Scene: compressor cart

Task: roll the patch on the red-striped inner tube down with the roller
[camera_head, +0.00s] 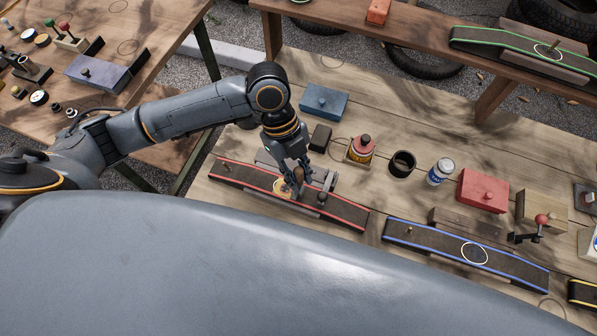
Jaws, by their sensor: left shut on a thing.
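The red-striped inner tube (343,212) is a dark strip with red edges, laid over a low support on the near bench. A round yellowish-orange patch (280,189) shows on it, left of its middle. My left gripper (297,183) points down over the tube beside the patch. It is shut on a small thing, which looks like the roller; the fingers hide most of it. I cannot tell whether the roller touches the patch. A dark knob stands on the tube just right of the gripper. My right gripper is not in view.
A blue-striped tube (437,245) lies to the right. Behind stand a red-and-yellow tin (360,151), a black cup (402,163), a white-and-blue can (440,171), a red block (482,191) and a blue block (323,101). A green-striped tube (500,43) lies on the raised shelf.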

